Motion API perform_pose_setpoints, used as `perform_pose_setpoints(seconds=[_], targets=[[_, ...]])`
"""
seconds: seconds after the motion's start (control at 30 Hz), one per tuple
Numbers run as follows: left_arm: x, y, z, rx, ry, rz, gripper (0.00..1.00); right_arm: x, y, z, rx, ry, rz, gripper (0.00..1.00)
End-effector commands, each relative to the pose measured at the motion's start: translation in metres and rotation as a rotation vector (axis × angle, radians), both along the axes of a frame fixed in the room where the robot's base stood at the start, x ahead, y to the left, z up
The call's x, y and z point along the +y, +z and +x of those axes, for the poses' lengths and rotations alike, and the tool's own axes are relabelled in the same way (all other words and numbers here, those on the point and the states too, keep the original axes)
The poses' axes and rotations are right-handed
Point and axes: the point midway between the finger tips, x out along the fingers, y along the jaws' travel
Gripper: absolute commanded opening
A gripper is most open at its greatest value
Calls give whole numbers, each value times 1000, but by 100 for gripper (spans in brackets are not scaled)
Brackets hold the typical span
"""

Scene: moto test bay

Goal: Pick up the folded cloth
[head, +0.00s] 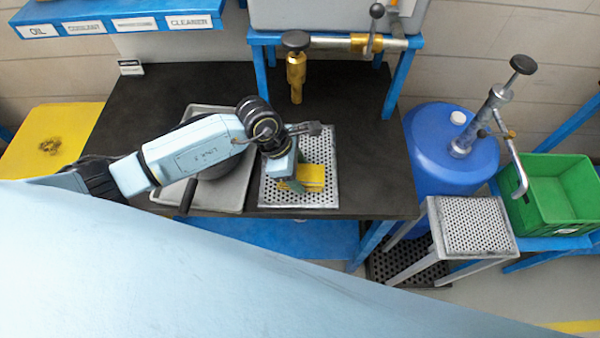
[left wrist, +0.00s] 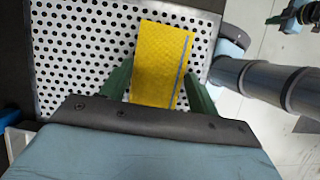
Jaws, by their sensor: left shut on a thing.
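The folded cloth (head: 314,176) is a flat yellow rectangle at the perforated metal tray (head: 329,148) on the dark bench. My left gripper (head: 290,184) is over it, pointing down, and hides its left part. In the left wrist view the cloth (left wrist: 160,58) lies between the green fingers of my left gripper (left wrist: 160,92), which are shut on it. A grey stripe runs along its right side. Whether it touches the tray or is slightly raised cannot be told.
A grey tray (head: 228,196) with a dark round thing lies left of the perforated tray. A brass tap (head: 296,76) hangs behind. A blue drum (head: 440,150) with a pump, a small perforated stand (head: 474,228) and a green crate (head: 556,197) are to the right.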

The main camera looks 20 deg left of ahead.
Motion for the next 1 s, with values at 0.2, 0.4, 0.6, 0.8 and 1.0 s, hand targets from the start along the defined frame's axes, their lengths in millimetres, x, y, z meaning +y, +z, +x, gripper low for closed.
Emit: perform_pose_setpoints(seconds=[0.2,0.4,0.6,0.8,1.0], targets=[[0,8,1,-1,-1,0,39,-1,-1,1,-2,1,-2,0],[1,33,1,-5,-2,0,39,-2,-5,2,-3,1,-3,0],[-11,33,-39,1,-6,0,39,-2,-11,3,-5,1,-3,0],[-27,33,-95,2,-7,-3,39,-2,-19,3,-5,1,-3,0],[-40,34,-141,2,-3,-1,39,-2,-26,3,-5,1,-3,0]])
